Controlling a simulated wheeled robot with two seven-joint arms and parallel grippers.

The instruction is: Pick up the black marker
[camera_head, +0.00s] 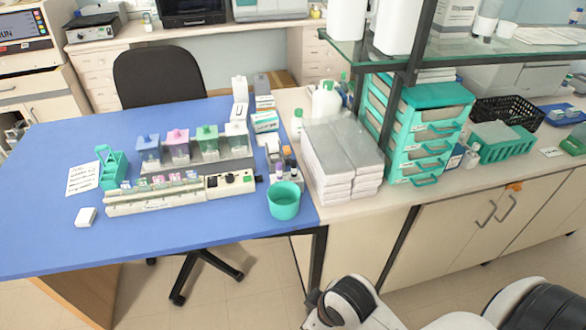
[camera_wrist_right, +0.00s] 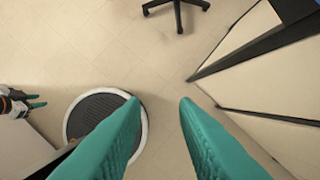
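I cannot single out the black marker with certainty. A tight cluster of small bottles and slim dark-topped items (camera_head: 287,165) stands at the right end of the blue table, behind the teal cup, and is too small to tell apart. My right gripper (camera_wrist_right: 160,115) shows in the right wrist view with its two teal fingers wide apart and nothing between them, over bare floor. My left gripper (camera_wrist_right: 38,102) shows small at the left edge of that view, its teal fingertips apart and empty. Neither gripper shows in the head view.
The blue table (camera_head: 60,240) holds a teal cup (camera_head: 284,201), a staining rack (camera_head: 155,195), colored jars (camera_head: 177,148) and a white block (camera_head: 86,217). Grey-white stacked boxes (camera_head: 340,158) and teal drawers (camera_head: 425,130) stand right. A black chair (camera_head: 160,80) is behind the table.

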